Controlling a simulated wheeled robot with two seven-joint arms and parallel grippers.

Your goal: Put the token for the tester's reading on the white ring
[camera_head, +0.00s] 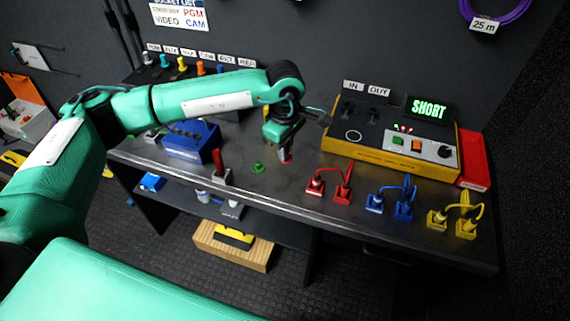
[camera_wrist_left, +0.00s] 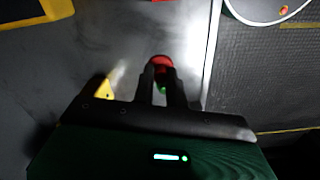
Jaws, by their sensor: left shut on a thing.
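My left gripper (camera_head: 284,157) is shut on a red token (camera_wrist_left: 161,62), which shows at its fingertips in the left wrist view, above the dark bench (camera_head: 300,188). A green token (camera_head: 258,168) stands on the bench just left of the gripper. The yellow tester (camera_head: 390,160) stands to the right, and its screen (camera_head: 429,108) reads SHORT in green. A thin white ring (camera_head: 353,136) shows on the left part of the tester's top. My right gripper is not in view.
Red (camera_head: 343,190), blue (camera_head: 404,207) and yellow (camera_head: 466,226) cabled plugs stand along the front right edge. A blue box (camera_head: 190,141) and a red-handled piece (camera_head: 219,168) stand to the left. A red tray (camera_head: 474,158) is right of the tester.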

